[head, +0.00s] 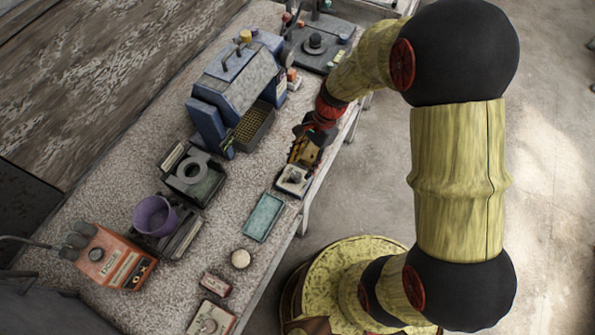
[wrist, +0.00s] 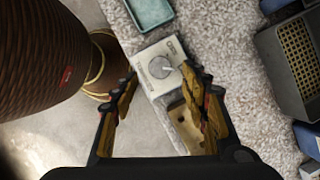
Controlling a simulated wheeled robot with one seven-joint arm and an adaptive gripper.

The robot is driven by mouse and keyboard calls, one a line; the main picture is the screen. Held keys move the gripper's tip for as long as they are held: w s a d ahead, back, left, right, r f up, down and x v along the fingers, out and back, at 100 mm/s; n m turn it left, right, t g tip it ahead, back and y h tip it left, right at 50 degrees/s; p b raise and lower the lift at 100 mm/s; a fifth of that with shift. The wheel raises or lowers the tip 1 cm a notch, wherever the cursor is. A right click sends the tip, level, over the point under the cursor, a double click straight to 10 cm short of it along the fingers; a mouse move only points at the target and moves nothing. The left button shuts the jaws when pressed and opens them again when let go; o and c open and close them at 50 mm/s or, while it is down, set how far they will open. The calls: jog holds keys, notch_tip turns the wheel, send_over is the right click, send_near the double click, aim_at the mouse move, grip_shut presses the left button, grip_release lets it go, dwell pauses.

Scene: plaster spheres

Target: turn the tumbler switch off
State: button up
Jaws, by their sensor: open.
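The switch (head: 293,180) is a small pale box with a square top and a grey round part, near the table's front edge. In the wrist view the switch (wrist: 152,58) lies between and beyond my fingertips, with dark lettering at two sides of its face. A short light lever seems to stick out from its grey centre; which way it is set I cannot tell for sure. My gripper (head: 303,152) is open and empty, beside and above the box in the head view. In the wrist view my gripper (wrist: 159,73) has its fingers apart, and I cannot tell whether either touches the box.
A teal tray (head: 263,217) lies close to the switch. A tan block with holes (wrist: 186,122) lies below the switch in the wrist view. A blue machine (head: 236,85) with a dark bin (head: 262,128) stands behind. The table edge is close; floor lies beyond.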

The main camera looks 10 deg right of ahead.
aim_at(296, 175)
jog(key=x, duration=0.5)
jog(key=shift+b, duration=0.4)
jog(key=shift+r, duration=0.1)
jog(key=c, duration=0.3)
jog(key=c, duration=0.8)
